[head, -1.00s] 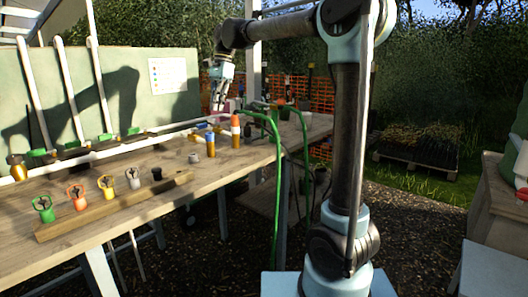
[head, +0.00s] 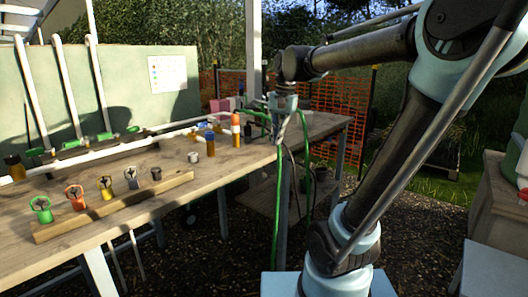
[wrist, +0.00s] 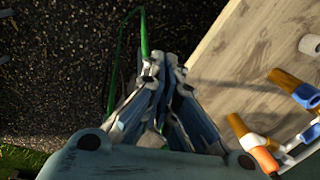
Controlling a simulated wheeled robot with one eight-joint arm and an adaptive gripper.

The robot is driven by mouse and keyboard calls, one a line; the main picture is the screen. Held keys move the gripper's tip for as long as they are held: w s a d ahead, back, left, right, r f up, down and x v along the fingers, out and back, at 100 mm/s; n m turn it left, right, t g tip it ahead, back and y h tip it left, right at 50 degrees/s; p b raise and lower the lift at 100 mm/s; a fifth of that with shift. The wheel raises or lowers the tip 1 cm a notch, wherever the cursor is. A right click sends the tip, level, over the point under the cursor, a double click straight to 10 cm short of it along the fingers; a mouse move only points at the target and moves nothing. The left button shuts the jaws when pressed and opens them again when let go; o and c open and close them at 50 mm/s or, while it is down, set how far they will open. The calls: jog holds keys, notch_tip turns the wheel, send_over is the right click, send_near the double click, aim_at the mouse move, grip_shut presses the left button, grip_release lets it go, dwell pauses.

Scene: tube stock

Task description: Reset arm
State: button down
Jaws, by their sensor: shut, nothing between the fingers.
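My arm rises from its base and bends over to the left in the head view. My gripper (head: 281,137) hangs pointing down, just off the right edge of the wooden workbench (head: 222,166). In the wrist view its fingers (wrist: 165,68) are together and hold nothing. Below them lie dark ground and a green hose (wrist: 118,60), with the bench top (wrist: 235,70) to the right.
On the bench stand an orange-and-white tube (head: 235,130), a blue-capped tube (head: 210,142) and a grey cup (head: 193,157). A wooden rail (head: 110,207) carries several coloured clips. Orange mesh fencing (head: 325,120) stands behind. A cabinet (head: 495,210) is at the right.

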jog(key=s+d+f+n+t, duration=0.1)
jog(key=s+d+f+n, duration=0.1)
jog(key=s+d+f, duration=0.5)
jog(key=s+d+f+n+h, duration=0.1)
jog(key=s+d+f, duration=0.6)
jog(key=f, duration=0.7)
jog(key=shift+s+d+f+n+t+h, duration=0.2)
jog(key=shift+s+n+t+h, duration=0.15)
jog(key=shift+s+n, duration=0.75)
jog(key=shift+s, duration=0.1)
jog(key=shift+w+f, duration=0.2)
jog(key=shift+w, duration=0.2)
